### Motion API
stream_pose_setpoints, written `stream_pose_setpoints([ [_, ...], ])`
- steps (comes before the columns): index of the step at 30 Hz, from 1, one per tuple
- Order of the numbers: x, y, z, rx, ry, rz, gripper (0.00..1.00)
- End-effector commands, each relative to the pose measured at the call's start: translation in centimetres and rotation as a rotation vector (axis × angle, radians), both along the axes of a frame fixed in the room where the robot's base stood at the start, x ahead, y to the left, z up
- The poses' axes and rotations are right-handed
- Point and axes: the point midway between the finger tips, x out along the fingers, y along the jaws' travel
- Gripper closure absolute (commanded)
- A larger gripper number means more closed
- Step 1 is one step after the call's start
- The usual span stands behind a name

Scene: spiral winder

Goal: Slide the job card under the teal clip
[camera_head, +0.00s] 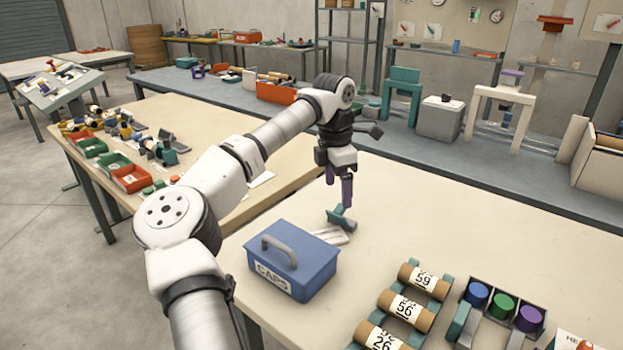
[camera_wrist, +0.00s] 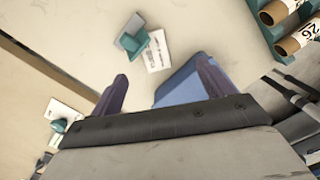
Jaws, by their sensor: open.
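The teal clip (camera_head: 342,219) stands on the cream table, with a grey plate on it. A white printed card (camera_head: 328,236) lies flat beside it, close to the blue box. In the wrist view the clip (camera_wrist: 131,42) and the card (camera_wrist: 155,52) meet at the card's left edge. I cannot tell whether that edge is under the clip. My gripper (camera_head: 338,190) has purple fingers and is open and empty above the clip, pointing down. In the wrist view my gripper (camera_wrist: 161,74) has its fingers well apart, with clip and card beyond the tips.
A blue CAPS box (camera_head: 293,262) with a grey handle stands close to the card. Labelled rolls (camera_head: 407,307) and a cap rack (camera_head: 503,302) lie at the front right. Another white card (camera_head: 262,180) lies on the left table. The table right of my gripper is clear.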

Motion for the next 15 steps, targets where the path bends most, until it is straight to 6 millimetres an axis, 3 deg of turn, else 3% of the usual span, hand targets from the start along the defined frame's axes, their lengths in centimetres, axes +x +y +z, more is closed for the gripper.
stream_pose_setpoints([
  [5,0.2,2.1,0.0,0.075,0.012,0.028,0.2],
  [15,0.2,2.2,-0.1,0.079,0.012,0.029,0.2],
])
